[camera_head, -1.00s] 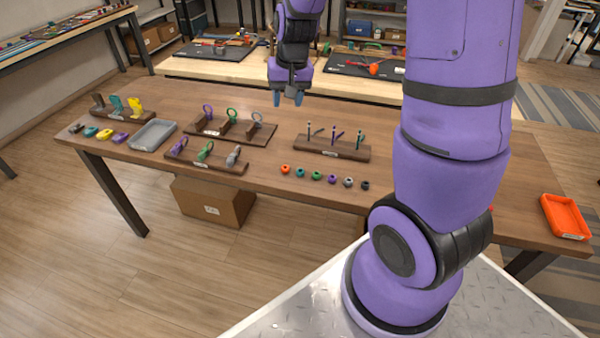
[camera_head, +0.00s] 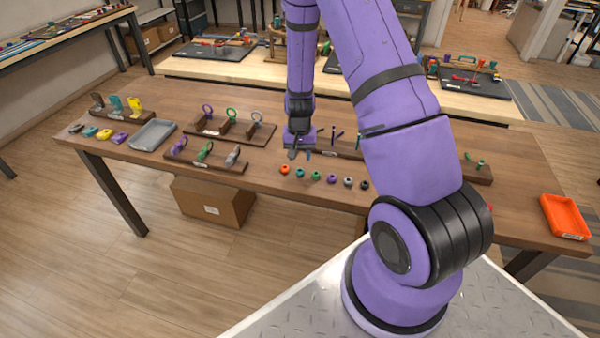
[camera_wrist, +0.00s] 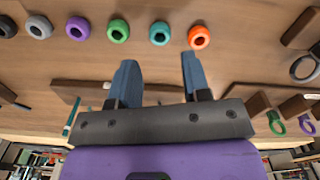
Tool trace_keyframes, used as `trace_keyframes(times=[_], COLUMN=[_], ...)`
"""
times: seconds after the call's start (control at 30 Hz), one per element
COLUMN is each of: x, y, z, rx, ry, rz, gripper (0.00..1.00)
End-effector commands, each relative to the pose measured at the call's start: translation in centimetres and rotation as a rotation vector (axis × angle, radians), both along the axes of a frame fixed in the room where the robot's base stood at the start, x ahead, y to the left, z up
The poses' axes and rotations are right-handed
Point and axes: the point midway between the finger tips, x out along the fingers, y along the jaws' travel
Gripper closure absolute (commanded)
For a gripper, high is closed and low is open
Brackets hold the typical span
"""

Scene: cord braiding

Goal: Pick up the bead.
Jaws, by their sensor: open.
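Several beads lie in a row on the brown table (camera_head: 240,110). They are an orange bead (camera_head: 285,169), a teal bead (camera_head: 300,171), a green bead (camera_head: 316,176), a purple bead (camera_head: 332,179), a grey bead (camera_head: 348,182) and a black bead (camera_head: 365,185). In the wrist view, the orange bead (camera_wrist: 199,37) lies just beyond the right fingertip, and the teal bead (camera_wrist: 159,33) lies beyond the gap between the fingers. My gripper (camera_head: 300,154) is open and empty, above the table behind the orange end of the row. Its two blue-grey fingers (camera_wrist: 156,62) show in the wrist view.
A rack with upright pegs (camera_head: 337,137) stands right behind the beads, partly hidden by my arm. Racks with rings (camera_head: 205,165) stand to the left, near a grey tray (camera_head: 152,135). An orange tray (camera_head: 565,216) sits at the far right.

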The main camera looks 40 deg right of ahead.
Motion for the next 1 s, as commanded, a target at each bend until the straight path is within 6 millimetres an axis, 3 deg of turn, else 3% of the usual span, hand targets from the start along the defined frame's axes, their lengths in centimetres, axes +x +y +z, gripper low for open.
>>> trace_keyframes(times=[0.33,0.63,0.97,1.0], x=[0.0,0.2,0.2,0.2], y=[-0.1,-0.3,-0.3,-0.3], z=[-2.5,-6.2,-6.9,-6.9], rx=[0.000,0.001,0.000,0.000], ry=[0.002,0.002,-0.001,-0.001], rz=[-0.001,0.000,0.000,0.000], gripper=[0.56,0.56,0.56,0.61])
